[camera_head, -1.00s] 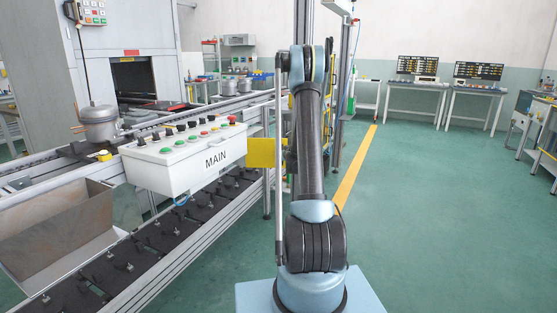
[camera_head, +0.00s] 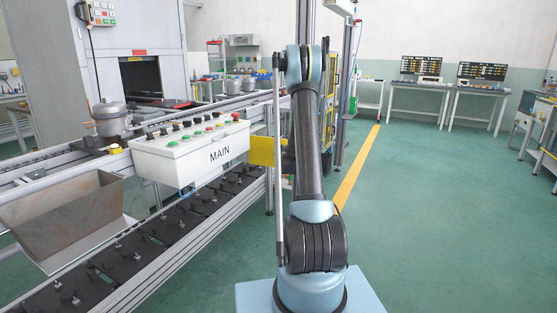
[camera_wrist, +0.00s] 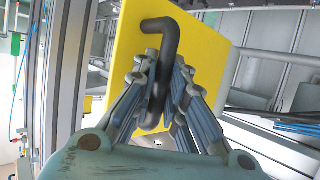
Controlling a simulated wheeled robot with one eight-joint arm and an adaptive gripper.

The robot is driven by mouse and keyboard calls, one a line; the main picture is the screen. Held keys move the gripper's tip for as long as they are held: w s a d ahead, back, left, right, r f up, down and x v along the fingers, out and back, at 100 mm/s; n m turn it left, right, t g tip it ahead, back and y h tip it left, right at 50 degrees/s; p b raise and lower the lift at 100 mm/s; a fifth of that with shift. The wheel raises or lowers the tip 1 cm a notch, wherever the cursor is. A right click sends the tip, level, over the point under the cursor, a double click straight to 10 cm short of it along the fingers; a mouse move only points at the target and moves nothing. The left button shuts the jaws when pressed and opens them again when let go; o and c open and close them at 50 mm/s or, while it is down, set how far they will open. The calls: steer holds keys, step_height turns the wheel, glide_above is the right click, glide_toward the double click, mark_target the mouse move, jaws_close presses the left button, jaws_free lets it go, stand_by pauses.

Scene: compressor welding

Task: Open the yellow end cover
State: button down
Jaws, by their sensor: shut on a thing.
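The yellow end cover (camera_wrist: 190,48) fills the upper middle of the wrist view as a flat yellow plate with a bent black handle (camera_wrist: 165,42). My gripper (camera_wrist: 162,82) is shut on this handle, its linked fingers on both sides of the bar. In the head view part of the yellow cover (camera_head: 263,151) shows at the end of the conveyor line, just left of my arm. My gripper is hidden behind my arm there. The cover looks tilted in the wrist view; I cannot tell how far it is swung open.
The white MAIN control box (camera_head: 190,153) is left of the cover, on the conveyor frame (camera_head: 225,208). A metal compressor (camera_head: 110,118) and a sheet-metal bin (camera_head: 75,215) are farther left. A metal post (camera_wrist: 68,85) stands left of the cover. Green floor (camera_head: 440,210) on the right is clear.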

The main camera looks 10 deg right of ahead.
steer(key=shift+d, duration=0.1)
steer(key=c, duration=1.9)
jaws_free()
steer(key=v, duration=1.2)
steer(key=shift+f, duration=0.15)
